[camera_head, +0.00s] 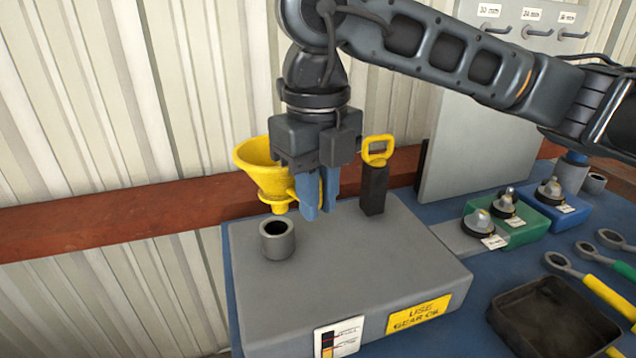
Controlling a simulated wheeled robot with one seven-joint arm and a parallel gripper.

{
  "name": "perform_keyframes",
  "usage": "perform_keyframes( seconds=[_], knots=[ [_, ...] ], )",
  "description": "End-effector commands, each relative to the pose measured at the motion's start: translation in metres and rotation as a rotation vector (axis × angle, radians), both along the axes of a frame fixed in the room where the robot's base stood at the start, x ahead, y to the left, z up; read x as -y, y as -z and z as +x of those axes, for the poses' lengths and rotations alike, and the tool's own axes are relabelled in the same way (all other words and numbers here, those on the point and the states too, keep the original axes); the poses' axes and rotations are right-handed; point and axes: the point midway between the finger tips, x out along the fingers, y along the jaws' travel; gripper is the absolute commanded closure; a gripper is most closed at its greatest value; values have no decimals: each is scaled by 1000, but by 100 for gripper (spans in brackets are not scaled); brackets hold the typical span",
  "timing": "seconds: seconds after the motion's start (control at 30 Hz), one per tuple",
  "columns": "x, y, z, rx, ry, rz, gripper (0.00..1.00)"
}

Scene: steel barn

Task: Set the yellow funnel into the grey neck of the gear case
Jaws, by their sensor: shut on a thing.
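The yellow funnel (263,170) is held above the gear case (350,258), wide mouth up and spout down. My gripper (318,196) has blue fingers and is shut on the funnel's right side, at its handle, which the fingers partly hide. The grey neck (277,240) is a short open ring with a dark hole, standing on the case's top at the left. The spout tip shows just above the neck's rim in the picture. I cannot tell from this one view whether it is centred over the hole.
A dark post with a yellow ring handle (376,160) stands on the case just right of my gripper. To the right are valve-like parts on green (498,225) and blue blocks, a black tray (553,318) and wrenches (590,285). A brown rail (110,212) crosses the wall behind.

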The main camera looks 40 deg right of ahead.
Motion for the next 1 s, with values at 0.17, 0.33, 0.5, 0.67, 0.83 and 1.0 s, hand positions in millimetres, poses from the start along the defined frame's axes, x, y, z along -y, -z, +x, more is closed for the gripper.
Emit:
perform_keyframes(
  seconds=[0.17,0.33,0.5,0.67,0.83,1.0],
  knots=[
    [0,3,0,1,0,0,100],
    [-3,4,-1,1,-1,0,100],
    [-8,4,-2,1,-1,0,100],
    [-11,4,-2,1,-1,0,100],
    [-11,3,-3,0,-1,0,100],
    [-11,3,-3,0,0,0,100]
  ],
)
